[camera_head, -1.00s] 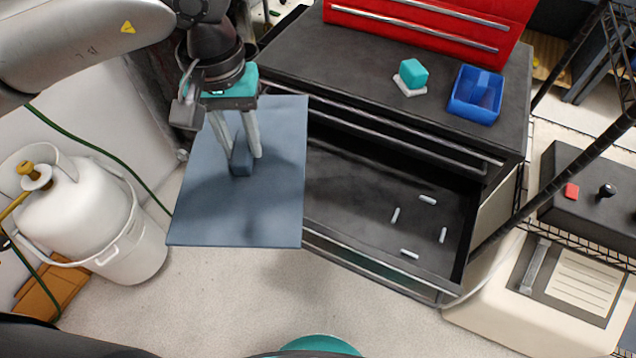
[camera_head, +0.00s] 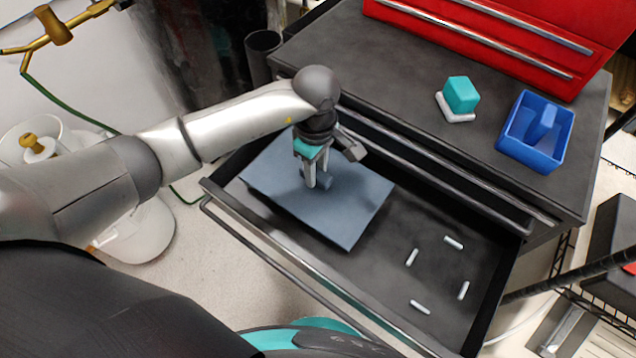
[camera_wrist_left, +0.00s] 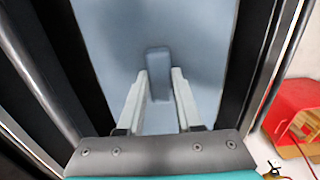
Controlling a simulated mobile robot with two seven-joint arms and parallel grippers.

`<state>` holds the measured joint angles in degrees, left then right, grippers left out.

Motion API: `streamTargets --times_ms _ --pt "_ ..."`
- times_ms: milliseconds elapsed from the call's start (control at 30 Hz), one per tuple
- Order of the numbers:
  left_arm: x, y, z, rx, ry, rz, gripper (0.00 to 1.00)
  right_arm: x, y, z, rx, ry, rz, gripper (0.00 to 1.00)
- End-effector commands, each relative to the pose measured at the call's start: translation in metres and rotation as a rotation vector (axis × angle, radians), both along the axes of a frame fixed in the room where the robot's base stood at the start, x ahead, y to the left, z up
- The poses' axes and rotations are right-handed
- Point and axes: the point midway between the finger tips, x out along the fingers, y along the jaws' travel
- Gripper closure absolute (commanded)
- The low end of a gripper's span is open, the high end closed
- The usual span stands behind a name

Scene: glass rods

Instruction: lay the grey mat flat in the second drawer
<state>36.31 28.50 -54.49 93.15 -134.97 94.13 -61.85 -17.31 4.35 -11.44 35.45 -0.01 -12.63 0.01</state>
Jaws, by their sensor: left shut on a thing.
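The grey mat (camera_head: 345,210) is a flat blue-grey sheet with a small raised grip block (camera_wrist_left: 158,75) in its middle. My left gripper (camera_head: 318,182) is shut on that block from above, and it also shows in the left wrist view (camera_wrist_left: 160,85). The mat is inside the outline of the open drawer (camera_head: 390,262), over its left part, and looks about level. I cannot tell whether its underside touches the drawer floor. My right gripper is not in view.
Several white rods (camera_head: 411,257) lie on the drawer floor right of the mat. A closed drawer handle (camera_head: 440,175) runs above the open drawer. On the cabinet top are a teal cube (camera_head: 461,94) on a white pad and a blue tray (camera_head: 515,150).

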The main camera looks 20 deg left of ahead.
Motion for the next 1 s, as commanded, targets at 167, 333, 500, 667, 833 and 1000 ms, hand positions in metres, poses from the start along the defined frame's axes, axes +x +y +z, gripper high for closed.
streamTargets --times_ms 167,333,500,667,833,1000 --pt "0.001 0.000 -0.021 -0.002 -0.002 -0.001 1.00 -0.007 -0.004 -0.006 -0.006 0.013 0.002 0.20" --pt "-0.001 -0.001 -0.037 -0.002 0.002 -0.001 1.00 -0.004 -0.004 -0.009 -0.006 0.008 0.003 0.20" --pt "0.000 -0.001 -0.059 -0.001 -0.001 -0.002 1.00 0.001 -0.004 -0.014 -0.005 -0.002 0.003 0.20" --pt "0.001 0.000 -0.058 -0.002 -0.003 -0.003 1.00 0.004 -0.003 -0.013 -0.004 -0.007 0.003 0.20" --pt "0.001 0.000 -0.060 -0.001 -0.003 -0.003 1.00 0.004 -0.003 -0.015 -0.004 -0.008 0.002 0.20" --pt "0.000 0.000 -0.062 -0.001 -0.002 -0.003 0.56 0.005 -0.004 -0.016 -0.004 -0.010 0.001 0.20"
